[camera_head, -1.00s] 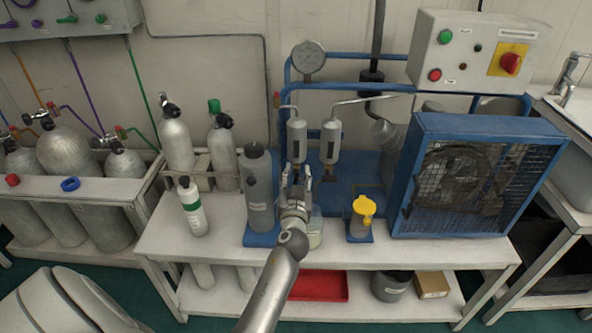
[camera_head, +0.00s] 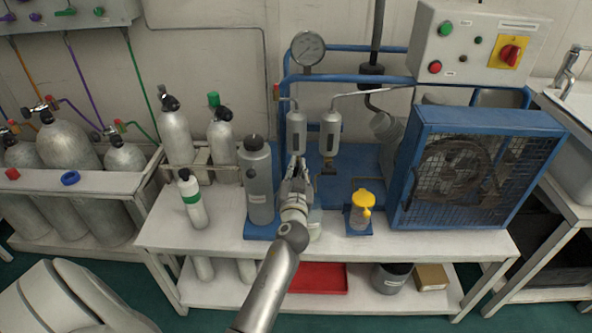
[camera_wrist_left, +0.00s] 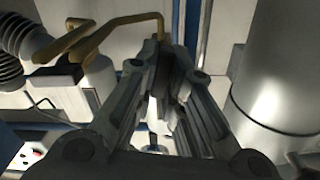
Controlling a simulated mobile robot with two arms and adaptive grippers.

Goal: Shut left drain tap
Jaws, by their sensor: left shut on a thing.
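Two grey filter cylinders hang side by side on the blue compressor frame. The left cylinder (camera_head: 297,131) has my left gripper (camera_head: 297,168) right below it. The left drain tap at its bottom is hidden by the fingers in the head view. The fingers are close together, pointing up and away, shut on what I take to be this tap. In the left wrist view the gripper (camera_wrist_left: 168,70) narrows to nearly joined tips; the tap cannot be made out clearly there. The right cylinder (camera_head: 330,132) has its drain tap (camera_head: 328,167) in plain view. My right gripper is not in view.
A grey bottle (camera_head: 257,182) stands close left of my gripper. A yellow-capped cup (camera_head: 361,210) stands to the right, before the blue caged fan (camera_head: 470,175). A clear jar (camera_head: 314,224) is partly behind my wrist. The white bench top (camera_head: 420,247) is bare along its front.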

